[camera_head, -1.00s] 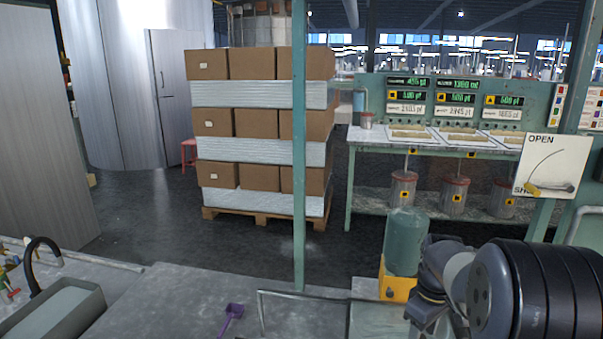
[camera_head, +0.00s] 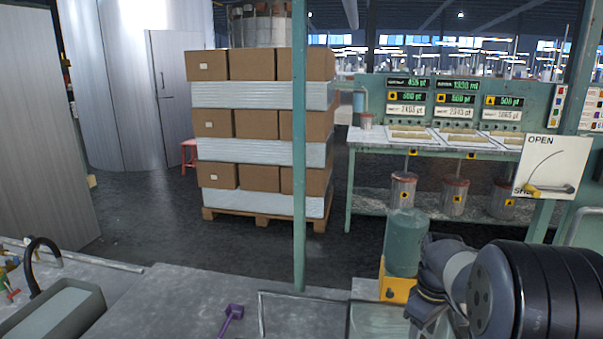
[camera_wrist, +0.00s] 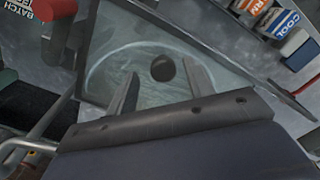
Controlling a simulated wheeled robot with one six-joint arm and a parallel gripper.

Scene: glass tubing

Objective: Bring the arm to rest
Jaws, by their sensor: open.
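My gripper (camera_wrist: 160,88) shows in the wrist view with its two fingers spread apart and nothing between them. Beyond the fingers is a greyish, glassy-looking surface with a pale ring and a dark round spot (camera_wrist: 163,68). I cannot tell how far the fingertips are from that surface. In the head view my arm fills the lower right corner, beside a green cylinder on a yellow base (camera_head: 405,245). The fingers are hidden in the head view.
A purple scoop (camera_head: 231,318) lies on the grey bench (camera_head: 170,305). A grey basin (camera_head: 60,310) is at the lower left. The wrist view shows a red cylinder (camera_wrist: 54,10) and small labelled boxes (camera_wrist: 283,25) near the edges.

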